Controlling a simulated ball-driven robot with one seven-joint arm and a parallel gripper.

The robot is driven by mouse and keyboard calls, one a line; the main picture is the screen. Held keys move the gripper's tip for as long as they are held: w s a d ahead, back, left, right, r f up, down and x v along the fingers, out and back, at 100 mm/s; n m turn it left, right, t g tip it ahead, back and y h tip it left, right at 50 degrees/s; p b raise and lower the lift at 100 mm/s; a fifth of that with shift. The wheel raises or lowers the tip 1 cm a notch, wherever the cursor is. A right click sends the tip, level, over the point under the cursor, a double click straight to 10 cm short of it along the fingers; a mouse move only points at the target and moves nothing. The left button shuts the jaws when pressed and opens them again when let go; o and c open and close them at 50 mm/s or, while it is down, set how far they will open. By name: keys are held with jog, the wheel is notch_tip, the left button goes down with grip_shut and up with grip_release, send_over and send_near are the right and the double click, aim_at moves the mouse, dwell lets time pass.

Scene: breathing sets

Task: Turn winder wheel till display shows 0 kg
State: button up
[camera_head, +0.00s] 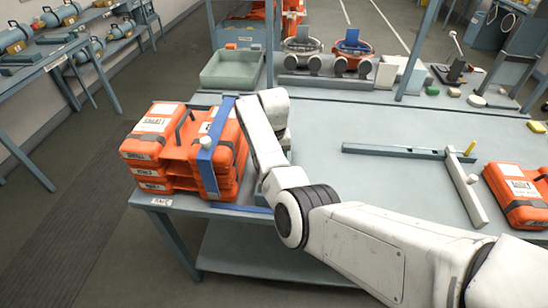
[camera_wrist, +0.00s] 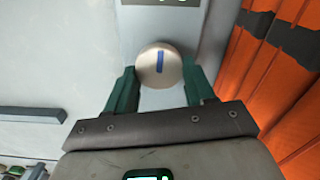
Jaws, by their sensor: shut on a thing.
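The winder wheel (camera_wrist: 148,58) is a round beige knob with a short blue mark, seen face-on in the wrist view. The mark stands nearly upright. My gripper (camera_wrist: 158,76) has its two green fingers on either side of the wheel and is shut on it. The wheel sits on a pale grey housing (camera_wrist: 133,22). In the head view my arm hides the wheel and my fingers.
Stacked orange cases (camera_head: 150,142) with a blue strap (camera_head: 212,145) stand left of my wrist; ribbed orange sides (camera_wrist: 292,85) show close right in the wrist view. A grey bar frame (camera_head: 392,150) and another orange case (camera_head: 518,190) lie right on the bench (camera_head: 330,120).

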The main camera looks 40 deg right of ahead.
jog(key=shift+w+r+n, duration=0.1)
jog(key=shift+n, duration=0.3)
jog(key=o, duration=1)
jog(key=shift+o, duration=0.2)
notch_tip(320, 180, up, 11)
jog(key=b, duration=0.1)
jog(key=shift+b, duration=0.35)
